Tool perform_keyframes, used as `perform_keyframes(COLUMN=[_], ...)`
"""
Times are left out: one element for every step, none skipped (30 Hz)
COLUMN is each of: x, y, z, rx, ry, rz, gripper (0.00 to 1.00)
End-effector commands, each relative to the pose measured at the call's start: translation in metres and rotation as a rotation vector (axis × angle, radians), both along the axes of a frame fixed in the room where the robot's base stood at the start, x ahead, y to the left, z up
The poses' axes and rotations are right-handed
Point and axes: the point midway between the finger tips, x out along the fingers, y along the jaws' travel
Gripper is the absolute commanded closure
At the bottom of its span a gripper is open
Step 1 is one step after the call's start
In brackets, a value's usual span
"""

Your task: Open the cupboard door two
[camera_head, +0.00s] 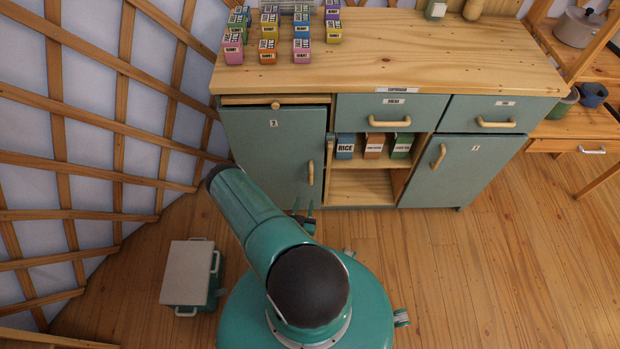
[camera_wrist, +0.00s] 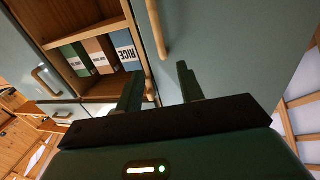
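The cupboard (camera_head: 470,58) stands ahead with a pale wooden top. Its left teal door (camera_head: 262,150) bears a small label that seems to read 2 and looks shut. A vertical wooden handle (camera_head: 311,172) sits near its right edge. My gripper (camera_head: 303,212) is low in front of that handle, partly hidden by my arm. In the wrist view my gripper (camera_wrist: 160,90) is open and empty, its two fingers apart. The handle (camera_wrist: 157,28) shows beyond the fingertips, lined up roughly with the gap, with the door (camera_wrist: 225,45) to its right. No contact shows.
The open middle shelf holds boxes, one marked RICE (camera_head: 345,146). The right door (camera_head: 462,170) is shut, below a drawer (camera_head: 497,112). Small coloured boxes (camera_head: 268,50) stand on top. A lidded case (camera_head: 190,272) lies on the floor by the lattice wall (camera_head: 75,130). Floor at right is clear.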

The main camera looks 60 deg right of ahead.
Motion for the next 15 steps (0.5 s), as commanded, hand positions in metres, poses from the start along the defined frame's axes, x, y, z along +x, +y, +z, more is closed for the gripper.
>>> perform_keyframes(x=[0.002, 0.004, 0.006, 0.008, 0.01, 0.012, 0.014, 0.015, 0.017, 0.019, 0.02, 0.022, 0.024, 0.025, 0.027], y=[-0.009, -0.014, -0.021, -0.027, -0.033, -0.041, -0.047, -0.052, -0.06, -0.066, -0.071, -0.079, -0.084, -0.089, -0.095], z=[0.001, 0.001, 0.001, 0.001, 0.001, 0.001, 0.001, 0.001, 0.001, 0.001, 0.001, 0.001, 0.001, 0.001, 0.001], rx=[-0.002, -0.002, -0.001, -0.002, -0.002, -0.001, -0.002, -0.002, -0.002, -0.001, -0.001, -0.001, -0.001, -0.001, -0.001], ry=[-0.002, -0.001, -0.002, -0.003, -0.003, -0.002, -0.004, -0.003, -0.002, -0.002, -0.002, -0.002, -0.002, -0.001, -0.001], rz=[-0.001, -0.001, -0.001, -0.001, -0.001, -0.001, -0.001, -0.001, -0.001, -0.001, -0.001, -0.001, 0.0, 0.0, 0.0], gripper=[0.62, 0.62, 0.62, 0.62, 0.62, 0.62, 0.62, 0.62, 0.62, 0.62, 0.62, 0.62, 0.62, 0.62, 0.62])
